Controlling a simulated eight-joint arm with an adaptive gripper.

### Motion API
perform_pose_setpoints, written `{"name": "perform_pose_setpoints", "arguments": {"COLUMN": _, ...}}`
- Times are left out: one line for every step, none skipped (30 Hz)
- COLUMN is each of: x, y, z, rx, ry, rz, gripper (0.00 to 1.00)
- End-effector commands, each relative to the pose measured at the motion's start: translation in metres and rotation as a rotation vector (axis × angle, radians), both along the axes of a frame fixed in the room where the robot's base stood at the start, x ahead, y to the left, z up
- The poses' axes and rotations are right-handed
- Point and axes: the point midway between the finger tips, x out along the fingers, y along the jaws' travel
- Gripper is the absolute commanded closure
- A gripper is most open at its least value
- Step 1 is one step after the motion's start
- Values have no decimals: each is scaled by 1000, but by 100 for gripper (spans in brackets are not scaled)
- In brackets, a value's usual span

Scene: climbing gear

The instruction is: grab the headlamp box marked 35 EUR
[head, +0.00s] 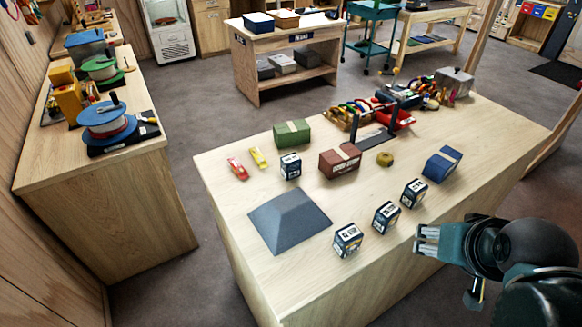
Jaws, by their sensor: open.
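Several small dark blue and white boxes that look like headlamp boxes stand on the wooden table. Three form a slanting row near its right front edge: a nearest box (347,240), a middle box (386,217) and a farther box (413,193). Another similar box (291,166) stands farther back and left. Their price marks are too small to read, so I cannot tell which says 35 EUR. My gripper (420,240) is open and empty at the right, beside the table's front edge, to the right of the middle box and apart from it.
A grey pyramid-shaped block (289,220) lies left of the row. Green (292,133), brown (339,161) and blue (442,164) boxes, a yellow tape roll (385,159), and red (237,169) and yellow (258,157) items lie behind. A gear rack (372,137) stands farther back.

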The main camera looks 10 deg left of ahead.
Motion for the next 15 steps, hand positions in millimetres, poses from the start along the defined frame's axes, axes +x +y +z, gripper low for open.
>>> {"name": "perform_pose_setpoints", "arguments": {"x": 0, "y": 0, "z": 0, "rx": 0, "ry": 0, "rz": 0, "gripper": 55}}
{"name": "perform_pose_setpoints", "arguments": {"x": 0, "y": 0, "z": 0, "rx": 0, "ry": 0, "rz": 0, "gripper": 55}}
{"name": "perform_pose_setpoints", "arguments": {"x": 0, "y": 0, "z": 0, "rx": -1, "ry": 0, "rz": 1, "gripper": 55}}
{"name": "perform_pose_setpoints", "arguments": {"x": 0, "y": 0, "z": 0, "rx": -1, "ry": 0, "rz": 2, "gripper": 55}}
{"name": "perform_pose_setpoints", "arguments": {"x": 1, "y": 0, "z": 1, "rx": -2, "ry": 1, "rz": 3, "gripper": 55}}
{"name": "perform_pose_setpoints", "arguments": {"x": 1, "y": 1, "z": 1, "rx": -4, "ry": 2, "rz": 7, "gripper": 55}}
{"name": "perform_pose_setpoints", "arguments": {"x": 2, "y": 1, "z": 2, "rx": -6, "ry": 3, "rz": 10, "gripper": 55}}
{"name": "perform_pose_setpoints", "arguments": {"x": 3, "y": 2, "z": 3, "rx": -10, "ry": 4, "rz": 15, "gripper": 55}}
{"name": "perform_pose_setpoints", "arguments": {"x": 4, "y": 3, "z": 4, "rx": -14, "ry": 7, "rz": 23, "gripper": 55}}
{"name": "perform_pose_setpoints", "arguments": {"x": 5, "y": 4, "z": 6, "rx": -19, "ry": 9, "rz": 31, "gripper": 55}}
{"name": "perform_pose_setpoints", "arguments": {"x": 7, "y": 5, "z": 7, "rx": -24, "ry": 11, "rz": 39, "gripper": 55}}
{"name": "perform_pose_setpoints", "arguments": {"x": 10, "y": 6, "z": 10, "rx": -33, "ry": 15, "rz": 54, "gripper": 55}}
{"name": "perform_pose_setpoints", "arguments": {"x": 12, "y": 7, "z": 12, "rx": -41, "ry": 18, "rz": 66, "gripper": 55}}
{"name": "perform_pose_setpoints", "arguments": {"x": 14, "y": 9, "z": 14, "rx": -49, "ry": 22, "rz": 77, "gripper": 55}}
{"name": "perform_pose_setpoints", "arguments": {"x": 18, "y": 11, "z": 17, "rx": -61, "ry": 28, "rz": 98, "gripper": 55}}
